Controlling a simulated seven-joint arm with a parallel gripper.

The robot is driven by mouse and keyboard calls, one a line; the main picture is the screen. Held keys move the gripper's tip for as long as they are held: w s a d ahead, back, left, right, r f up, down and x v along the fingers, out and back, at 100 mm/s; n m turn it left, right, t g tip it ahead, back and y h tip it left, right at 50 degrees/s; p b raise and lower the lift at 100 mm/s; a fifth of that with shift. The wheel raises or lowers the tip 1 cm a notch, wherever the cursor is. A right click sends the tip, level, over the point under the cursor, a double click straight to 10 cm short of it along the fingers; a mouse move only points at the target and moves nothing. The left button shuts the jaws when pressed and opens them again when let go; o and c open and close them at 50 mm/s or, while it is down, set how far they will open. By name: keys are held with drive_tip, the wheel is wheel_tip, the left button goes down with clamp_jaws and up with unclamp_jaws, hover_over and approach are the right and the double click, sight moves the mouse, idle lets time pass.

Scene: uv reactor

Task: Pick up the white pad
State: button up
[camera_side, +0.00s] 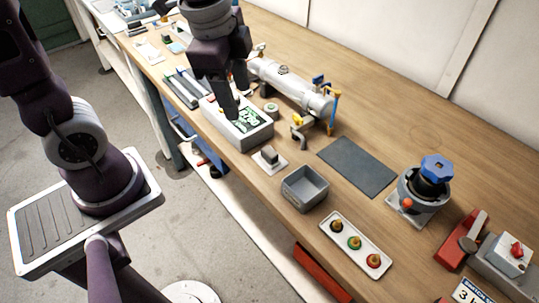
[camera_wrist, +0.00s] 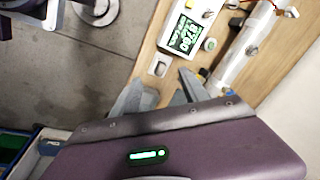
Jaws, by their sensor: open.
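A small white pad (camera_side: 260,164) lies on the wooden bench between the meter box and the grey bin, with a grey block (camera_side: 269,154) standing on it. In the wrist view the white pad (camera_wrist: 153,70) shows just beyond the fingertips, with the grey piece near its middle. My gripper (camera_side: 232,112) points down over the meter box in the side view. In the wrist view my gripper (camera_wrist: 165,92) has its two fingers spread apart with nothing between them. It is apart from the pad.
A white meter box (camera_side: 256,134) with a lit green display stands beside the pad. A steel cylinder (camera_side: 290,88) with valves lies behind. An open grey bin (camera_side: 305,189), a dark mat (camera_side: 356,166) and a white tray (camera_side: 340,226) of round knobs are nearby.

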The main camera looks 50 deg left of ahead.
sight(269, 151)
drive_tip(key=w+f+m, duration=0.1)
drive_tip(key=f+m, duration=0.1)
drive_tip(key=f, duration=0.1)
drive_tip(key=w+d+f+m+g, duration=0.1)
drive_tip(key=w+f+m, duration=0.1)
drive_tip(key=f+m, duration=0.1)
drive_tip(key=w+d+f+m+g, duration=0.1)
drive_tip(key=w+f+m, duration=0.1)
drive_tip(key=f, duration=0.2)
drive_tip(key=shift+d+m, duration=0.2)
drive_tip(key=shift+m, duration=0.1)
drive_tip(key=f, duration=0.6)
drive_tip(key=shift+w+d+f, duration=0.15)
drive_tip(key=shift+d+f, duration=0.05)
drive_tip(key=shift+f, duration=0.2)
clamp_jaws()
